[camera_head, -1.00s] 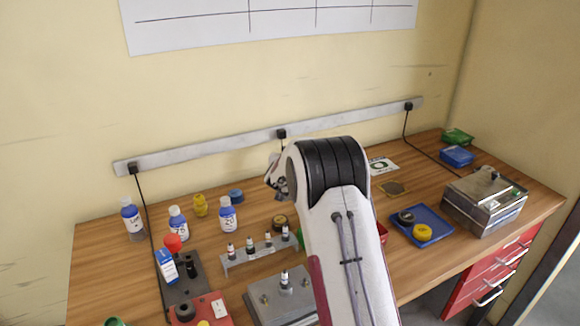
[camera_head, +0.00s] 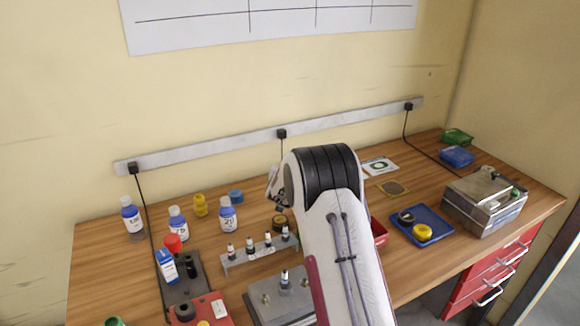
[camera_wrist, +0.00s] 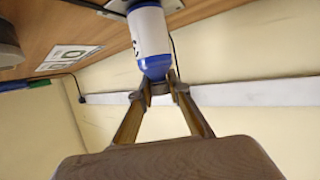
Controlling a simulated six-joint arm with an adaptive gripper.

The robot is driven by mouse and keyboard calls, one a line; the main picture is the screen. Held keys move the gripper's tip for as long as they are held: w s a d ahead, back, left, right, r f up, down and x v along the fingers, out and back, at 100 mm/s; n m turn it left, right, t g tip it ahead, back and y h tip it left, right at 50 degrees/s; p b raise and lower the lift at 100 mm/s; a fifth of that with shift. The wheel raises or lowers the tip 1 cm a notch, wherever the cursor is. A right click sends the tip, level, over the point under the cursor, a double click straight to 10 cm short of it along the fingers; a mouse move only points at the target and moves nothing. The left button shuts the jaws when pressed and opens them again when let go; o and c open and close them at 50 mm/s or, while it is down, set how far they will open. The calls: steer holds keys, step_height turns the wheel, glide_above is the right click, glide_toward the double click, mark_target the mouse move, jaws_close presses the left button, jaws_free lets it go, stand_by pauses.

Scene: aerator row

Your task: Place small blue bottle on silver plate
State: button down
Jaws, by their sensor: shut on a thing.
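My gripper (camera_wrist: 159,86) is shut on a small blue bottle (camera_wrist: 150,38) with a white label and dark print, held by its blue end in the wrist view. In the head view my arm hides most of my gripper and the held bottle. A silver-grey metal plate (camera_head: 262,300) lies at the front middle of the bench, partly behind my arm. It has round knobs, and a small vial (camera_head: 284,280) stands on it. Three other blue-and-white bottles stand at the left: one (camera_head: 132,220), a second (camera_head: 178,224) and a third (camera_head: 228,215).
A vial rack (camera_head: 262,255) stands behind the plate. A black-and-red device (camera_head: 185,285) is at front left. A blue tray (camera_head: 436,222) with round parts and a metal box (camera_head: 484,205) are at right. A white card (camera_head: 380,166) lies near the wall.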

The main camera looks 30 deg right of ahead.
steer(key=c, duration=1.9)
jaws_free()
steer(key=shift+r, duration=0.1)
steer(key=v, duration=1.2)
steer(key=shift+r, duration=0.15)
